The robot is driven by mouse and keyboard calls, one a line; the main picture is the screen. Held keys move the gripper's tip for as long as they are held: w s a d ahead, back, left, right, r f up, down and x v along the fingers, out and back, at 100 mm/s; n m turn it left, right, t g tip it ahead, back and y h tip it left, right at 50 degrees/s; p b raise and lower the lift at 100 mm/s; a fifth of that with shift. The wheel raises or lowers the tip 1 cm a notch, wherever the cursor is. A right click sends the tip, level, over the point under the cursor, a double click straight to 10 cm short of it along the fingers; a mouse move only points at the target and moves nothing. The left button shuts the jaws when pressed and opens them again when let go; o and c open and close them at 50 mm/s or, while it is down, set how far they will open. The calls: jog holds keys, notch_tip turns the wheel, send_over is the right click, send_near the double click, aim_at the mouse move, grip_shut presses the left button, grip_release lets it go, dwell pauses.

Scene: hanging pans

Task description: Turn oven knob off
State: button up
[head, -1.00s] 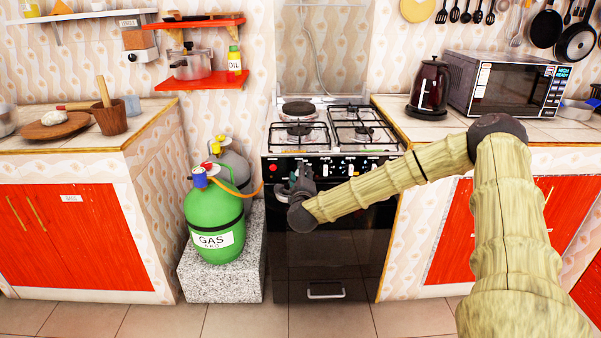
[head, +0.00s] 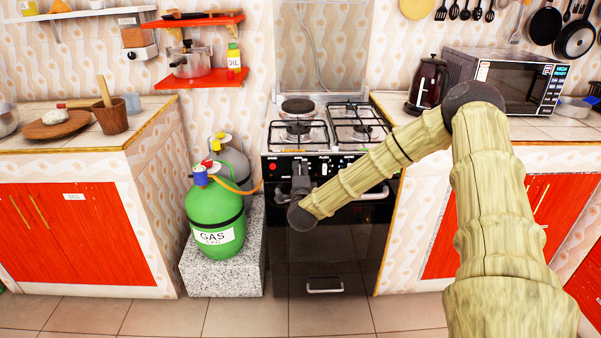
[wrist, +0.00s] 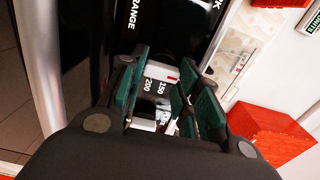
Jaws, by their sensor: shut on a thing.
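The black stove (head: 345,240) stands in the middle of the head view, with its knob panel (head: 345,163) along the top front. My gripper (head: 300,172) is at the left part of this panel and hides what is behind it. The numbers 150 and 200 show beside the knob. Its exact setting is hard to tell.
A green gas bottle (head: 213,215) stands on a stone block (head: 222,274) left of the stove, with an orange hose toward it. The oven handle (head: 372,194) sticks out below the panel. A kettle (head: 428,85) and microwave (head: 515,82) stand on the right counter.

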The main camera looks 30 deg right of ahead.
dwell(0.3)
jog(key=o, duration=1)
jog(key=v, duration=1.2)
jog(key=shift+s, duration=0.1)
